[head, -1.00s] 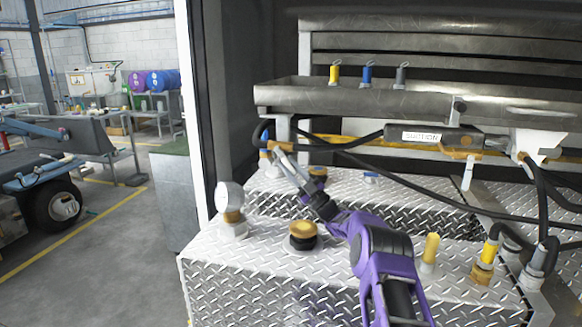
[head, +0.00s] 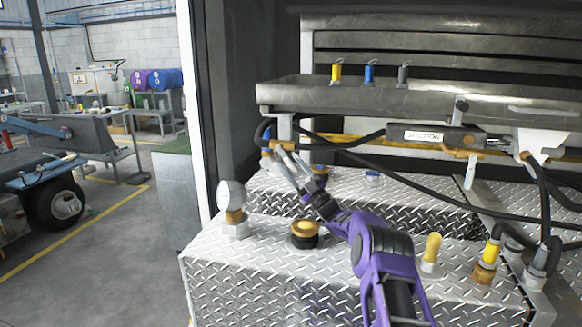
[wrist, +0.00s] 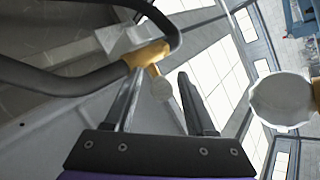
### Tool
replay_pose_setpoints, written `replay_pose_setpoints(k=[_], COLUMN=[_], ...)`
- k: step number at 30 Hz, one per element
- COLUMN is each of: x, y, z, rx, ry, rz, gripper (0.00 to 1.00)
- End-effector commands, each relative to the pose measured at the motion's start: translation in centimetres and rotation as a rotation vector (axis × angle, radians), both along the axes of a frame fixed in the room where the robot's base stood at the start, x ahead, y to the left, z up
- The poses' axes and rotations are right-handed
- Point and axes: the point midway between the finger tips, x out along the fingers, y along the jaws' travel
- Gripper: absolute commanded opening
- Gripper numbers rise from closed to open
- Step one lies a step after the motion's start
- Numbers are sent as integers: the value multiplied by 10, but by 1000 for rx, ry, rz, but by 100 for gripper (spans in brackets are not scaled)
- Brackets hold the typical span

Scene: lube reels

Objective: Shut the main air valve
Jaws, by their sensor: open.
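No label naming the main air valve is readable, so I cannot tell for sure which fitting it is. My gripper (head: 280,156) is open at the left end of the steel tray, near a hose fitting (head: 266,154) with a blue part.
The steel tray (head: 380,98) spans above the arm. Black hoses (head: 410,178) cross the diamond-plate deck (head: 255,270). A white-topped gauge (head: 232,197) and a yellow-black cap (head: 304,234) stand near my forearm.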

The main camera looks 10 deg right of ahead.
Motion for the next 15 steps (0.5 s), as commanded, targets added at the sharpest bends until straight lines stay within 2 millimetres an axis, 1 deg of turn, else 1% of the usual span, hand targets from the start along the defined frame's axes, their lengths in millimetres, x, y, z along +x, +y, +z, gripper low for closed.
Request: replay_pose_setpoints(k=[4, 12, 15], x=[0, 0, 0], y=[0, 0, 0], z=[20, 74, 89], rx=[0, 1, 0], ry=[-4, -7, -6], rz=[0, -1, -1], gripper=[56, 56, 56])
